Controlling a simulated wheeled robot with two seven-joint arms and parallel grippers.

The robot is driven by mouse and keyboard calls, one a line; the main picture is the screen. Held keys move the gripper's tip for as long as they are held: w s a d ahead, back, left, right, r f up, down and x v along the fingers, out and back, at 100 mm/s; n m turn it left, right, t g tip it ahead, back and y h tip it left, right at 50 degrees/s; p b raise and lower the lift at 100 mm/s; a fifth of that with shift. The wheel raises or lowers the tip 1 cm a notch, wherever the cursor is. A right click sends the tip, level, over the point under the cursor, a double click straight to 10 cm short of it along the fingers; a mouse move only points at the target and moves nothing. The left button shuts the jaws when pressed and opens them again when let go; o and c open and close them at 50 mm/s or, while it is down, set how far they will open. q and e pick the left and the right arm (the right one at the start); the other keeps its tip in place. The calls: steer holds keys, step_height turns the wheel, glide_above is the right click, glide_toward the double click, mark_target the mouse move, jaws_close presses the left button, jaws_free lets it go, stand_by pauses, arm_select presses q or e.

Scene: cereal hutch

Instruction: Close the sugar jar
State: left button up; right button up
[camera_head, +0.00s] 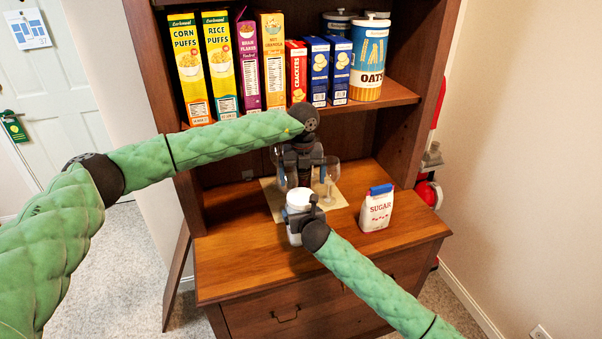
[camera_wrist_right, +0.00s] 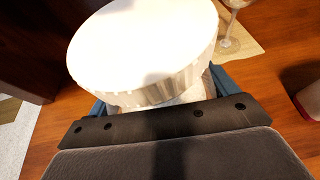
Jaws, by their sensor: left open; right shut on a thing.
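The sugar jar (camera_head: 299,199) stands on the wooden counter of the hutch, with a white round top showing in the head view. In the right wrist view the jar's wide white top (camera_wrist_right: 140,45) has a ribbed rim and fills the upper middle. My right gripper (camera_head: 298,222) is shut on the jar from the front, its blue fingers on either side below the ribbed rim. Whether the top is fully seated is hidden. My left gripper (camera_head: 303,172) is open, pointing down behind the jar, above the mat; its fingertips are partly hard to make out.
A white sugar bag (camera_head: 377,208) with a blue top stands right of the jar. A stemmed glass (camera_head: 330,174) stands on the beige mat (camera_head: 272,199) close to my left gripper. Cereal boxes (camera_head: 231,64) and an oats canister (camera_head: 369,62) fill the shelf above. The counter's left front is clear.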

mark_target(301, 196)
arm_select(q)
steer(key=n, duration=0.5)
steer(key=shift+s+a+r+n, duration=0.1)
steer(key=shift+r+n, duration=0.2)
steer(key=shift+r, duration=0.05)
steer(key=n, duration=0.3)
steer(key=r+n, duration=0.1)
steer(key=n, duration=0.1)
steer(key=shift+a+n, duration=0.15)
steer(key=shift+n, duration=0.25)
steer(key=shift+f, duration=0.1)
steer(key=shift+f, duration=3.95)
steer(key=shift+c, duration=0.5)
